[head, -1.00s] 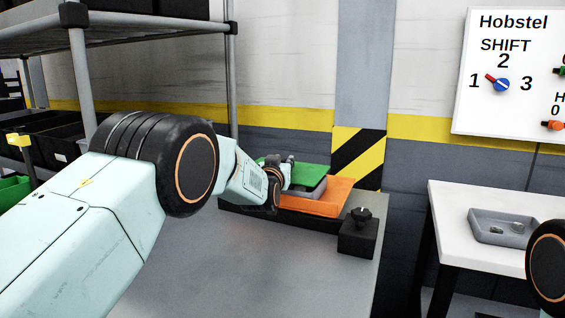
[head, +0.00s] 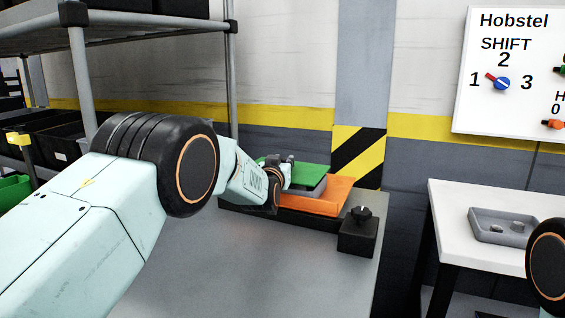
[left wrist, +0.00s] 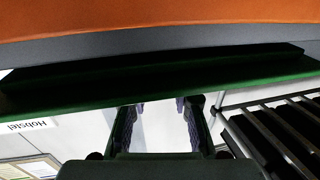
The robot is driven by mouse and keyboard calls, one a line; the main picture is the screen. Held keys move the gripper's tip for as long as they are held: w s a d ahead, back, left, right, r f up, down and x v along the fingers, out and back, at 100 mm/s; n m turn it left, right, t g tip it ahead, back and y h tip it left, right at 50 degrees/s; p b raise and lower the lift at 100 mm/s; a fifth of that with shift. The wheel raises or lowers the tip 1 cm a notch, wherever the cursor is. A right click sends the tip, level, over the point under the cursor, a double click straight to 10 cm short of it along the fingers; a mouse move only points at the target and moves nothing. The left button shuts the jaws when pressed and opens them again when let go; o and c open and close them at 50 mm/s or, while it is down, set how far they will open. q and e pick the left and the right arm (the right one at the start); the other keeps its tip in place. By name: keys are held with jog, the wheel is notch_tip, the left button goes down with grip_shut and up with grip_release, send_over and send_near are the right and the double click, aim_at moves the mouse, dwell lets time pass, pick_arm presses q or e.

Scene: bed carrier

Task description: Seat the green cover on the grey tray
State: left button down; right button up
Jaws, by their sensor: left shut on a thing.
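The green cover (head: 312,174) lies over the grey tray (head: 317,188) on the far part of the bench in the head view. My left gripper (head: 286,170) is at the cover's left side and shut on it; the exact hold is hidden. In the left wrist view the cover's edge (left wrist: 160,88) runs across the picture just beyond my fingers (left wrist: 160,115), with a dark strip along it. The grey tray (left wrist: 190,42) shows as a band beyond it. I cannot tell whether the cover touches the tray rim all round. My right gripper is out of view.
An orange block (head: 335,197) lies under and beside the tray. A black fixture with a knob (head: 358,236) stands at the bench's right edge. A white table (head: 450,205) with another grey tray (head: 480,235) is at right. Shelving (head: 80,75) stands at left. The near bench is clear.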

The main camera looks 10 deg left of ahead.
pick_arm(q)
jog(key=shift+f+b, duration=0.4)
jog(key=shift+f, duration=0.35)
jog(key=c, duration=1)
grip_release()
jog(key=shift+c, duration=0.2)
jog(key=shift+s, duration=0.15)
jog(key=s, duration=1.1)
jog(key=shift+s, duration=0.35)
notch_tip(320, 180, up, 10)
jog(key=p, duration=1)
